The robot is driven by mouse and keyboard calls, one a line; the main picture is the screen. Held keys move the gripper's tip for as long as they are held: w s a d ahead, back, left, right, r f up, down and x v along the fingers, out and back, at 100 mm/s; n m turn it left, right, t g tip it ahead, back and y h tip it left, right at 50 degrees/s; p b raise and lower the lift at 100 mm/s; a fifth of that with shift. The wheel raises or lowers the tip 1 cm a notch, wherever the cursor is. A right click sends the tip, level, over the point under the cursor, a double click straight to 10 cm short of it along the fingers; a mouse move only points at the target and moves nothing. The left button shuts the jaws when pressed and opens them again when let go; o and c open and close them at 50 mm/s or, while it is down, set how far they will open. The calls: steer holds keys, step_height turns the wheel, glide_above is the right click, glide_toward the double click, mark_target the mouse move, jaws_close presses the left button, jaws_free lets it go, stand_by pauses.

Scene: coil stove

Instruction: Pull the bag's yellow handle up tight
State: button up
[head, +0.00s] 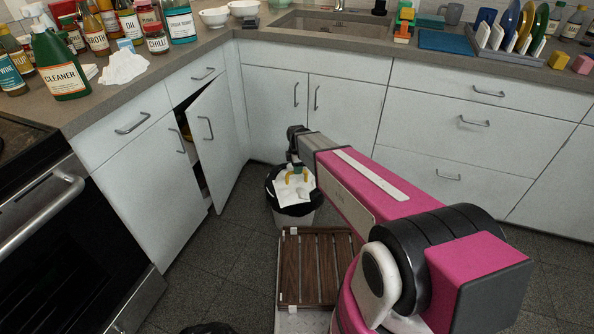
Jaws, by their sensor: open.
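The black bag (271,181) lines a white bin (295,219) on the floor in front of the corner cabinets. Its yellow handle (287,178) shows as a small curved piece at the top of the bin, against white crumpled paper (291,192). My gripper (295,165) points down at the end of my arm, just above the bin's mouth and close to the handle. It is open. The fingertips are small and dark here, so I cannot tell whether they touch the handle.
A wooden slatted rack (308,262) lies on the floor in front of the bin. A cabinet door (212,140) stands ajar to the left. The oven (70,250) is at the far left. Dark floor (235,262) is clear between them.

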steer(key=shift+f, duration=0.95)
jaws_close()
steer(key=shift+r, duration=3.8)
jaws_free()
